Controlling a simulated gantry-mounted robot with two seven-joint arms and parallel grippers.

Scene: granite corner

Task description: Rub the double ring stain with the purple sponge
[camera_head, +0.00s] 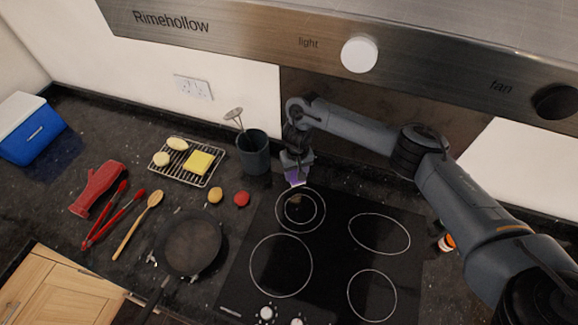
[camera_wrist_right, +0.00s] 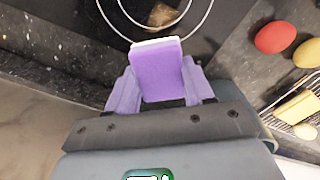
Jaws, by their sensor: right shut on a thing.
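My right gripper (camera_head: 296,168) is shut on the purple sponge (camera_wrist_right: 158,70), with a purple finger pad on each side of it. In the head view only a small part of the sponge (camera_head: 295,179) shows below the gripper, at the back edge of the black cooktop. The brown stain (camera_wrist_right: 163,14) lies inside the double ring (camera_head: 301,227), the back left burner mark with two circles. In the wrist view the stain is just beyond the sponge's far edge, apart from it. I cannot tell if the sponge touches the glass. My left gripper is not in view.
A dark utensil pot (camera_head: 255,152) stands just left of my right gripper. An orange bottle (camera_head: 446,242) lies right of the cooktop. The hood hangs above; the cooktop (camera_head: 335,245) is otherwise clear.

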